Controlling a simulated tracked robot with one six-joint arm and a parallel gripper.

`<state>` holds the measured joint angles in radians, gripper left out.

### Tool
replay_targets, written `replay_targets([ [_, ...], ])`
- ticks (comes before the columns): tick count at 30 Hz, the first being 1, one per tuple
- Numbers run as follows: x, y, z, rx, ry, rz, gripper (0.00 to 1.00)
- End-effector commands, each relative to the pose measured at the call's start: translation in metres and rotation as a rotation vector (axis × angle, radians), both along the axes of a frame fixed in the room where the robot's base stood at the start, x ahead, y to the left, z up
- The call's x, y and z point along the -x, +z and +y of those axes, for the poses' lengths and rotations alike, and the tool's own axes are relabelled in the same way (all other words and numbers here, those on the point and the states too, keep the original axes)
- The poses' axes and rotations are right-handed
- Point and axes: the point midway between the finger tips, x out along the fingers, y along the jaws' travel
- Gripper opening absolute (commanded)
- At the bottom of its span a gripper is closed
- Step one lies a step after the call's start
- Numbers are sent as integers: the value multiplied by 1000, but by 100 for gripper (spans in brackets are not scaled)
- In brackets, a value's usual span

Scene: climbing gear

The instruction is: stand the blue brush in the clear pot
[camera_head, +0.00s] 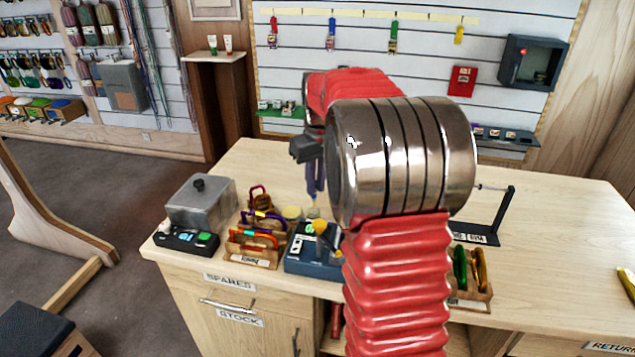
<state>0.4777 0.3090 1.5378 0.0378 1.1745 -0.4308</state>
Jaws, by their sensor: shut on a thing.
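My gripper (308,150) is a dark shape left of the big metal joint of my arm, over the back left part of the counter. It is shut on the blue brush (315,178), which hangs upright below it with its lower end pointing down. A small pale patch shows at the brush's lower end, near the counter items. I cannot make out the clear pot for certain; it may be hidden behind my arm or blend in there. Whether the brush's lower end touches anything cannot be told.
On the wooden counter (560,215) stand a grey lidded box (201,205), a rack of carabiners (257,240), a pale yellow-topped round thing (292,213) and a blue device (313,262). A black stand (490,222) and another carabiner rack (470,285) are right of my arm.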

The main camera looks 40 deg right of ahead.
Motion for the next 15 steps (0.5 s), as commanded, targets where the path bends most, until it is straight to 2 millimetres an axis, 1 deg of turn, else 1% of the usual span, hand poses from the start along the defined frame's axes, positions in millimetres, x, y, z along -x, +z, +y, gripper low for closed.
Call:
replay_targets([
  [15,0,-11,1,-1,1,1,0],
])
